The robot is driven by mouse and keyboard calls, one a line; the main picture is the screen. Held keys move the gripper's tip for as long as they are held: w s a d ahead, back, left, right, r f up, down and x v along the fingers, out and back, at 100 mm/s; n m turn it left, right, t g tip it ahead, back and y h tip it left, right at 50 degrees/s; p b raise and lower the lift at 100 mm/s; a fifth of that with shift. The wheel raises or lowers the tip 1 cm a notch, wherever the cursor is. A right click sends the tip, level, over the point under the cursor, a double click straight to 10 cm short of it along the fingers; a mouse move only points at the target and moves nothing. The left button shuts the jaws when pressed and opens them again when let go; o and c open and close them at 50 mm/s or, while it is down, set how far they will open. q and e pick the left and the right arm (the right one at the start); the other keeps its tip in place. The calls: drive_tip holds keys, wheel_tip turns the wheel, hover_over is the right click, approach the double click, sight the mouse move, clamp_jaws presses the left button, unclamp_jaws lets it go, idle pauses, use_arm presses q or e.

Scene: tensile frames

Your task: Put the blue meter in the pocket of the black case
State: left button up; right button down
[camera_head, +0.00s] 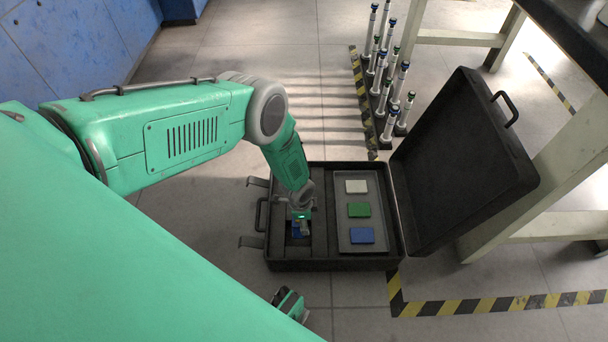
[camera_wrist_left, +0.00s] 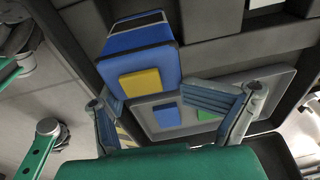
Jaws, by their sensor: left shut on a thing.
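The black case (camera_head: 335,265) lies open on the floor with its lid tipped back to the right. Its left part has dark walled pockets (camera_head: 292,250). My left gripper (camera_head: 300,222) reaches down over this part and is shut on the blue meter (camera_head: 296,232), which is mostly hidden by the gripper in the head view. In the left wrist view, the blue meter (camera_wrist_left: 140,45) has a yellow face patch and sits between the finger pads (camera_wrist_left: 160,95). I cannot tell how deep it sits in a pocket.
A grey tray (camera_head: 344,207) in the case's right part holds white, green and blue flat pieces. A rack of capped tubes (camera_head: 385,95) stands behind the case. The open lid (camera_head: 460,165) and a table leg (camera_head: 545,165) bound the right side. Striped floor tape (camera_head: 480,305) runs in front.

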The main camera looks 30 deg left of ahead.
use_arm(q)
drive_tip(key=shift+a+f, duration=0.15)
drive_tip(key=shift+f, duration=0.7)
wheel_tip(320, 180, down, 4)
drive_tip(key=shift+r+b, duration=0.25)
drive_tip(key=shift+b, duration=1)
drive_tip(key=shift+r, duration=0.15)
drive_tip(key=o, duration=1.5)
drive_tip(key=shift+s, duration=0.15)
drive_tip(key=shift+s+f, duration=0.1)
drive_tip(key=shift+f, duration=0.1)
